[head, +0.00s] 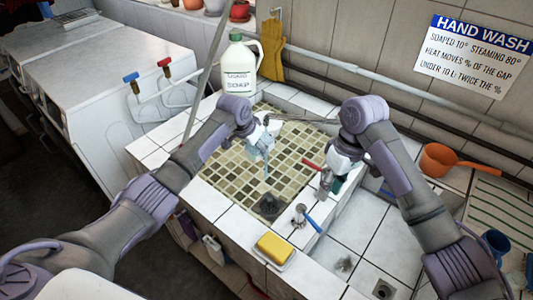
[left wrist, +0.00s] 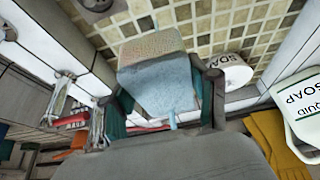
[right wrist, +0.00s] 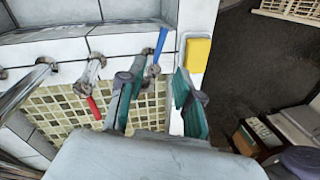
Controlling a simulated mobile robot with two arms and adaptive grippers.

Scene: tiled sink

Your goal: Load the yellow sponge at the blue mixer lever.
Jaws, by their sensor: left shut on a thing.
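The yellow sponge (head: 273,248) lies on a pale dish on the sink's tiled front edge; it also shows in the right wrist view (right wrist: 198,55). The blue mixer lever (head: 314,223) sits on a metal fitting just right of the sponge, and shows in the right wrist view (right wrist: 160,45). My right gripper (right wrist: 158,105) is open and apparently empty near the red lever (head: 312,165). The blue lever shows beyond its fingers, apart from them as far as I can tell.
A drain (head: 269,206) lies in the mosaic-floored basin. A white soap bottle (head: 240,70) and yellow gloves (head: 273,50) are at the back. An orange dipper (head: 440,160) is on the right. A second white tiled basin (head: 370,222) is right of the blue lever.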

